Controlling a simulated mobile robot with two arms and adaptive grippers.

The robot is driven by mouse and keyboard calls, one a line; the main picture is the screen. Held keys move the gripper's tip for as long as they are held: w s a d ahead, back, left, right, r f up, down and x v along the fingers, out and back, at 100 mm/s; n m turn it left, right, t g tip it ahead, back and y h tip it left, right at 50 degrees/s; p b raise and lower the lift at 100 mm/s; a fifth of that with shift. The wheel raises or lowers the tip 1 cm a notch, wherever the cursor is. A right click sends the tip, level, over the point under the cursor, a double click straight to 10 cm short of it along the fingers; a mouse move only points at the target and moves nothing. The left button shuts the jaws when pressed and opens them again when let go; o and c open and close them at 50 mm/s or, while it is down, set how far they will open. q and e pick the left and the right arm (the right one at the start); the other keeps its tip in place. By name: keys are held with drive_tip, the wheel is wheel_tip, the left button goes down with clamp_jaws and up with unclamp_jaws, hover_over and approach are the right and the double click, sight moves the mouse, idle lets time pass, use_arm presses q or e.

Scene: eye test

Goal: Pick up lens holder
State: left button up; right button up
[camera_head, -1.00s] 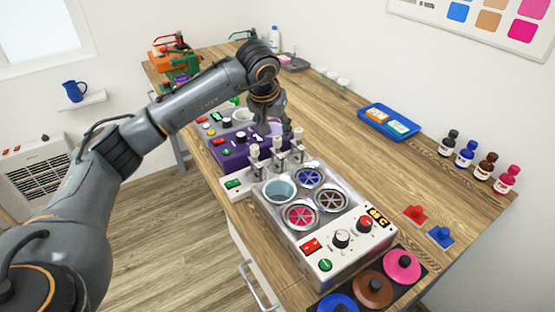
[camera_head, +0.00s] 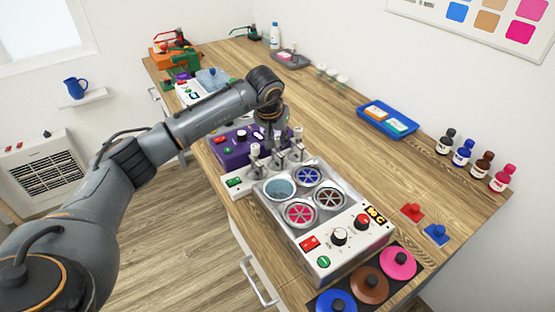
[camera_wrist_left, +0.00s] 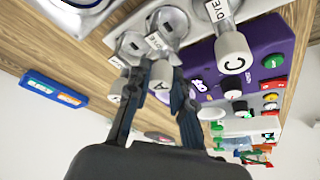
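Three lens holders with white knob handles stand in a row on the white strip behind the tinting unit: a left one (camera_head: 255,151), a middle one (camera_head: 277,158) and a right one (camera_head: 298,134). In the left wrist view their knobs show as C (camera_wrist_left: 234,54), A (camera_wrist_left: 161,82) and one partly hidden (camera_wrist_left: 118,90) behind a finger. My left gripper (camera_head: 275,132) is over the row, fingers pointing down. In the wrist view the left gripper (camera_wrist_left: 160,68) is open, its fingers on either side of knob A. Contact cannot be told. My right gripper is out of view.
The tinting unit (camera_head: 351,250) with four round tanks stands in front of the row. A purple device (camera_head: 228,153) is close behind it. A blue tray (camera_head: 366,123), several dye bottles (camera_head: 462,155) and coloured lids (camera_head: 398,265) are around.

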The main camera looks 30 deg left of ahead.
use_arm(q)
clamp_jaws()
drive_tip(key=shift+r, duration=0.15)
